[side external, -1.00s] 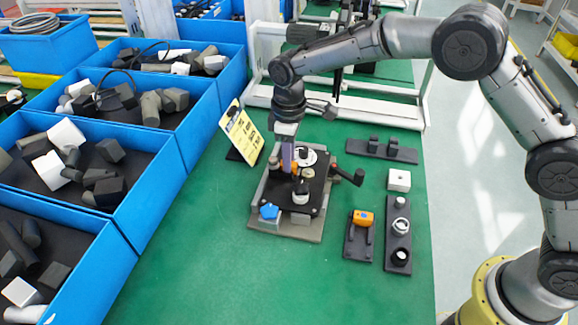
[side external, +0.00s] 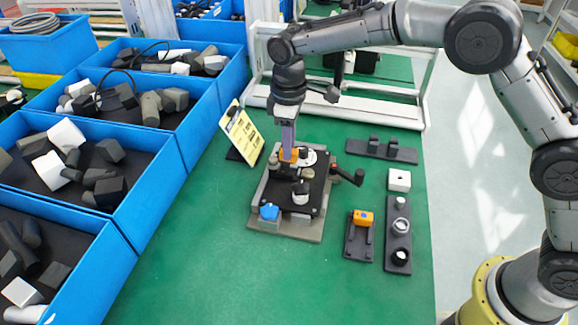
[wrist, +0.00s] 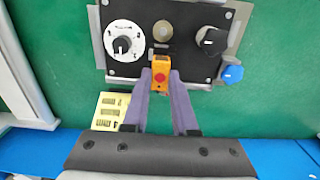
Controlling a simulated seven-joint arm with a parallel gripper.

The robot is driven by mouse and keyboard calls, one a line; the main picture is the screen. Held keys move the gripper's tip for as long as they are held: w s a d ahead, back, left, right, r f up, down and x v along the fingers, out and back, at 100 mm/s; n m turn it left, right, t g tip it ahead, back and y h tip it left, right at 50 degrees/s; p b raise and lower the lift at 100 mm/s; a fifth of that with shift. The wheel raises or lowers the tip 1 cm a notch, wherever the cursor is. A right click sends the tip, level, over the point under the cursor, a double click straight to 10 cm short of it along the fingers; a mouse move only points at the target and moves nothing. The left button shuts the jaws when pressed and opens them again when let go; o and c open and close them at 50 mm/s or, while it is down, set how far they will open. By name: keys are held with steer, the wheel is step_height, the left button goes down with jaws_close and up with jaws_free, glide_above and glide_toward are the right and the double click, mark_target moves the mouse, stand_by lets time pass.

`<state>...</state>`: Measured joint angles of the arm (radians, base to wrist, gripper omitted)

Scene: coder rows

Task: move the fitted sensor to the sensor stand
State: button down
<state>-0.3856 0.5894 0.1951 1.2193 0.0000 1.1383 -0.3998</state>
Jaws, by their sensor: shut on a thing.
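My gripper (side external: 289,150) is shut on an orange sensor (side external: 289,156), low over the back part of the black-topped fixture (side external: 318,188). In the wrist view the sensor (wrist: 161,66) sits between the purple fingertips (wrist: 160,78), above the fixture's edge. The sensor looks clear of the plate, but the exact gap is hard to tell. A dark stand (side external: 357,248) lies right of the fixture, with a second orange sensor (side external: 363,217) at its far end. The near part of the stand looks unoccupied.
The fixture carries a white dial (side external: 309,158), a blue knob (side external: 269,212) and a black side crank (side external: 348,178). A yellow card (side external: 241,133) leans behind left. Right are a dark strip (side external: 398,240) with rings and a white block (side external: 399,180). The front green table is clear.

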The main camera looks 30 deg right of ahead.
steer(key=shift+r, duration=0.5)
steer(key=r, duration=0.4)
steer(key=shift+s+r, duration=0.15)
steer(key=shift+s, duration=0.25)
steer(key=s+d, duration=0.3)
steer(key=s, duration=2)
steer(key=shift+w+a+f, duration=0.1)
steer(key=shift+w+f, duration=0.1)
steer(key=shift+f, duration=2.2)
steer(key=shift+w+a+f, duration=0.1)
steer(key=shift+w+f, duration=0.05)
steer(key=shift+f, duration=2.25)
steer(key=shift+f, duration=0.15)
steer(key=shift+f, duration=0.6)
